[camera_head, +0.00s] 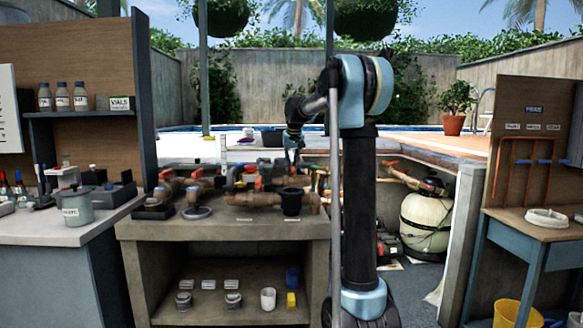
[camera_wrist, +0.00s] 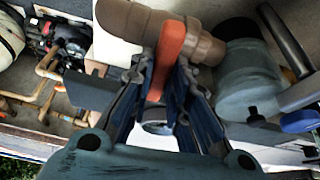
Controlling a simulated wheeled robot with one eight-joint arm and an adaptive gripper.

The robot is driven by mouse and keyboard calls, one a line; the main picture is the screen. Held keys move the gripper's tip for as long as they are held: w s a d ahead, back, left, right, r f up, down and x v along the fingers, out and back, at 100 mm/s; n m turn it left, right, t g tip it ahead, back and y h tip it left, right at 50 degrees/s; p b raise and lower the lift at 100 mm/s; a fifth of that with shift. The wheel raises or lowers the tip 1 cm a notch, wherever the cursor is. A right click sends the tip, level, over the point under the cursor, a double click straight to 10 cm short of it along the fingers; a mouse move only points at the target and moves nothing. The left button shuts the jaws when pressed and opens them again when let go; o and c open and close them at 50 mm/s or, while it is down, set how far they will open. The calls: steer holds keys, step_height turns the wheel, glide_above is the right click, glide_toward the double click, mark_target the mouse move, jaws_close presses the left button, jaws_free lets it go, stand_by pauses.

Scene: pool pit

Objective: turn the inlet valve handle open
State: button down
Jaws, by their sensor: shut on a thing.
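The orange-red valve handle (camera_wrist: 171,52) is in the wrist view, lying between the two blue-grey fingers of my gripper (camera_wrist: 164,74). The gripper is shut on the handle. A brown pipe fitting (camera_wrist: 205,47) lies right beside the handle, and a brown pipe (camera_wrist: 128,18) passes on its other side. In the head view my gripper (camera_head: 292,157) points down over the back of the pipework on the middle bench. The held handle is hard to tell apart from the pipes there. No inlet label can be read.
A round tank (camera_head: 425,222) stands in the pit to the right. Side benches flank the pit; a metal pot (camera_head: 76,207) is on the left one.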

steer(key=n, duration=0.2)
steer(key=n+y, duration=0.1)
steer(key=n, duration=0.1)
steer(key=shift+w+d+y, duration=0.1)
steer(key=shift+d+y, duration=0.1)
steer(key=shift+y, duration=0.1)
steer(key=n+g+y, duration=0.1)
steer(key=n, duration=0.3)
steer(key=shift+d, duration=0.1)
steer(key=n, duration=0.2)
steer(key=n+g+y, duration=0.1)
steer(key=n, duration=0.1)
steer(key=shift+w+g, duration=0.2)
steer(key=shift+g, duration=0.1)
steer(key=shift+n+g, duration=0.8)
steer(key=shift+n, duration=1.4)
steer(key=shift+w+d, duration=0.1)
steer(key=c, duration=1.5)
jaws_free()
steer(key=shift+r, duration=0.1)
steer(key=v, duration=1.1)
steer(key=shift+w+d+r, duration=0.1)
steer(key=shift+d+r, duration=0.15)
steer(key=shift+d, duration=0.1)
